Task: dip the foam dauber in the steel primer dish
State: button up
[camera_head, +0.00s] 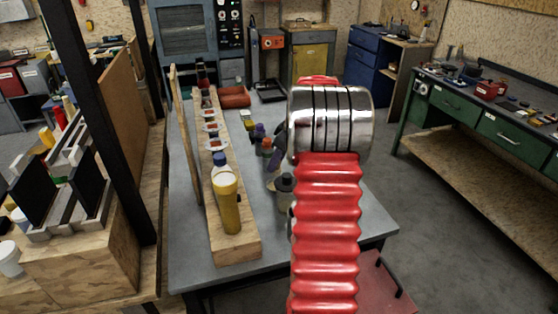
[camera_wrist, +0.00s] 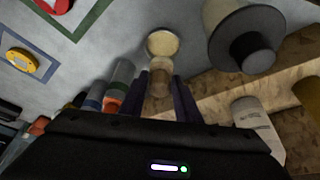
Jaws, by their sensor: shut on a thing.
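My gripper (camera_wrist: 159,84) shows in the wrist view with its two dark fingers shut on a tan, cylindrical piece, which looks like the foam dauber (camera_wrist: 159,77). A round, pale-rimmed disc (camera_wrist: 162,43) with a tan face sits just beyond it in the picture. I cannot tell whether this disc is the steel primer dish or the dauber's own end, nor whether the two touch. In the head view my red, ribbed arm hides the gripper and the dauber. No steel dish can be made out for sure there.
A grey table (camera_head: 190,271) carries a wooden rack (camera_head: 241,248) with a yellow bottle (camera_head: 229,203). A dark-capped container (camera_wrist: 240,40) stands close right of the fingers in the wrist view. Several small bottles crowd the left. Yellow and red round pieces (camera_wrist: 22,60) lie farther left.

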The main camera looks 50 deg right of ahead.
aim_at(279, 170)
jog(key=shift+f, duration=0.15)
jog(key=shift+f, duration=2.75)
jog(key=shift+f, duration=0.5)
jog(key=shift+r, duration=3.55)
jog(key=shift+w, duration=0.1)
